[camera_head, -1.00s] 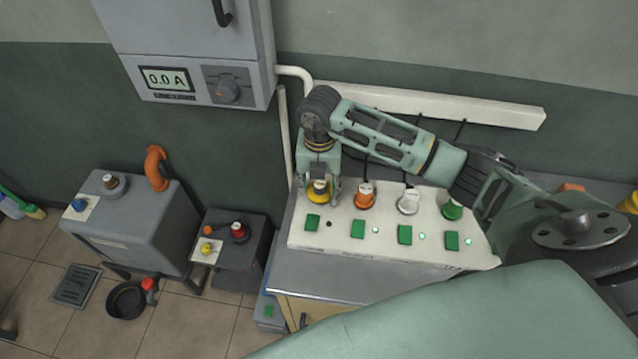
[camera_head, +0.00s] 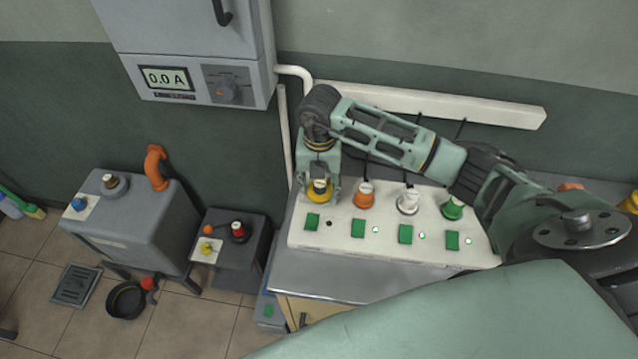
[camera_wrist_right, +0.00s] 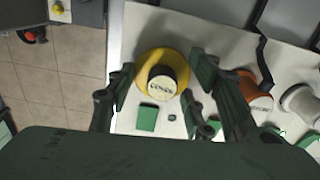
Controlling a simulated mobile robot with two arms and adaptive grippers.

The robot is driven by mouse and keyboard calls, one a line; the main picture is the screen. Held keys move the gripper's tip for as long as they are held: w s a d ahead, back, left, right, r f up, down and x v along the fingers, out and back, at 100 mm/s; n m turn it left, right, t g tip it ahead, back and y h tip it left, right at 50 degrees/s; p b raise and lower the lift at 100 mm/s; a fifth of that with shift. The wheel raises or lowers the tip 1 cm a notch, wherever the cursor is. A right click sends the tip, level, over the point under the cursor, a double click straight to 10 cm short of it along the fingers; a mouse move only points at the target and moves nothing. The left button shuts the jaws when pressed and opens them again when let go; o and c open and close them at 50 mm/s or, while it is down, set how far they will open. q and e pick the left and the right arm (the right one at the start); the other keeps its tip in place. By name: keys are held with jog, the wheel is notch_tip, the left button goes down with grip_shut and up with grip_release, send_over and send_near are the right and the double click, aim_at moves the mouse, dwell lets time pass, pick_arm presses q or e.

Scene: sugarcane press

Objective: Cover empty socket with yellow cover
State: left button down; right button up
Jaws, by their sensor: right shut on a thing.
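The yellow cover (camera_head: 322,197) has a round yellow rim and a pale labelled top. It is at the leftmost place on the white socket panel (camera_head: 385,247), above the first green switch. It also shows in the right wrist view (camera_wrist_right: 146,68). My right gripper (camera_head: 320,194) points down over it and is shut on it, with fingers on both sides. The socket at that place is hidden under the cover and gripper. I cannot tell whether the cover is fully seated. My left gripper is not in view.
An orange plug (camera_head: 364,199), a white plug (camera_head: 408,204) and a green plug (camera_head: 453,209) stand in a row to the right, with cords behind. Green switches line the panel's front. A wall cabinet (camera_head: 190,50) reads 0.0 A. Grey machines stand on the floor at left.

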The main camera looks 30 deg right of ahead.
aim_at(319, 183)
jog(key=shift+f+b, duration=0.5)
jog(key=shift+f, duration=0.2)
jog(key=o, duration=0.8)
jog(key=shift+r, duration=0.1)
jog(key=shift+r+p, duration=4)
jog(key=shift+r, duration=1.5)
